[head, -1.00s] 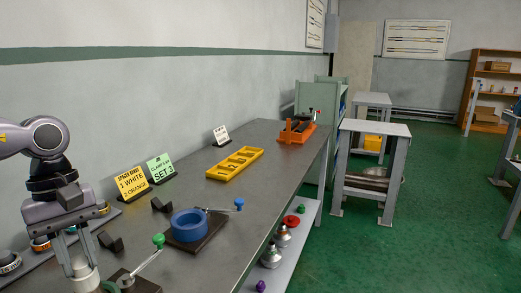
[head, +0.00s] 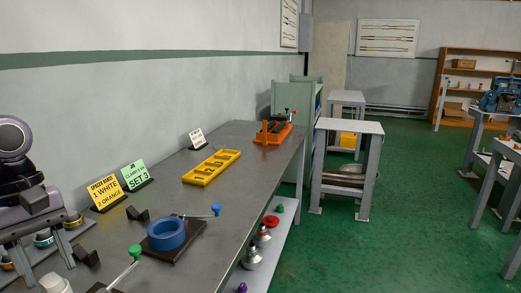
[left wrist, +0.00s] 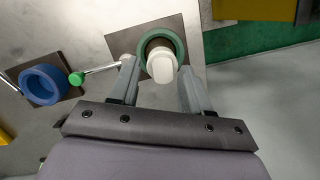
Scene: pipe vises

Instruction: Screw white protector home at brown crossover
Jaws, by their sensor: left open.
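The white protector (left wrist: 162,67) stands at the mouth of the green ring-shaped vise (left wrist: 177,43) in the left wrist view. A brown pipe end (left wrist: 151,44), probably the brown crossover, shows partly inside that ring; the protector covers the rest. How deep the protector sits I cannot tell. My left gripper (left wrist: 157,72) is open, one finger on each side of the protector with gaps showing. My right gripper is not in view.
A blue ring vise (head: 167,234) stands beside it, with a green-knobbed handle (head: 135,251) nearby. A yellow sign (head: 106,192), a green sign (head: 135,175) and a yellow tray (head: 212,167) are farther along the bench (head: 225,205). Black V-blocks (head: 86,257) stand near the gripper.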

